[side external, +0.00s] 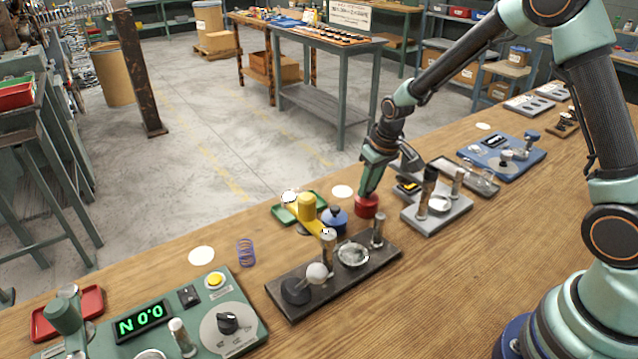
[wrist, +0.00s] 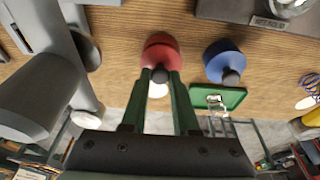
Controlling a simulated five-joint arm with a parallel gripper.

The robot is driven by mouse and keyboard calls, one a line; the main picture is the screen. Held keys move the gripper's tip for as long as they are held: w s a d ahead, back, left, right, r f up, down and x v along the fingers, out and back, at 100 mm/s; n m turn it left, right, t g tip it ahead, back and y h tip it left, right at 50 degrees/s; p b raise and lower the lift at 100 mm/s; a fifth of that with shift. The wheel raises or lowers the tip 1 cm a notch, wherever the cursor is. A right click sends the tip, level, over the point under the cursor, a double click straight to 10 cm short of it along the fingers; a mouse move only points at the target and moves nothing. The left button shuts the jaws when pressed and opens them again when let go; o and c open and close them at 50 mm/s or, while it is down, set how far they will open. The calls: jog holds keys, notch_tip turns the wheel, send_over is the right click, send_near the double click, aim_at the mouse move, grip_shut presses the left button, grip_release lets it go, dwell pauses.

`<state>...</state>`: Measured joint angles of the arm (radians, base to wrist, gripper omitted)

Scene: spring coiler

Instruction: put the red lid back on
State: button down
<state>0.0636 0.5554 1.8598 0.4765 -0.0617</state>
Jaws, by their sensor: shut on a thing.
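The red lid (side external: 366,206) is a short red cylinder near the table's far edge, between the blue knobbed piece and the grey fixture. In the wrist view the red lid (wrist: 160,48) is at top centre, with a dark knob facing my gripper. My gripper (side external: 368,193) points down at it, and in the wrist view its fingertips (wrist: 160,76) are shut on that knob. I cannot tell whether the lid touches the table or is slightly raised. Which opening it fits is not clear from these views.
The blue knobbed piece (side external: 335,220) stands close to the left, with a green tray (side external: 283,212) and yellow part (side external: 307,206) beyond. A dark fixture (side external: 290,310) with posts is in front, a grey fixture (side external: 455,212) to the right. Bare wood lies at front right.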

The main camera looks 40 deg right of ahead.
jog(key=shift+f, duration=0.45)
dwell(0.6)
jog(key=shift+c, duration=1.4)
grip_release()
jog(key=shift+r, duration=0.15)
jog(key=shift+w+r+v, duration=0.1)
jog(key=shift+w+v, duration=0.2)
jog(key=shift+v, duration=0.9)
jog(key=shift+w+r+v, duration=0.1)
jog(key=shift+w+v, duration=0.2)
jog(key=shift+v, duration=0.95)
jog(key=shift+w+v, duration=0.3)
jog(key=shift+v, duration=0.9)
jog(key=shift+r, duration=0.3)
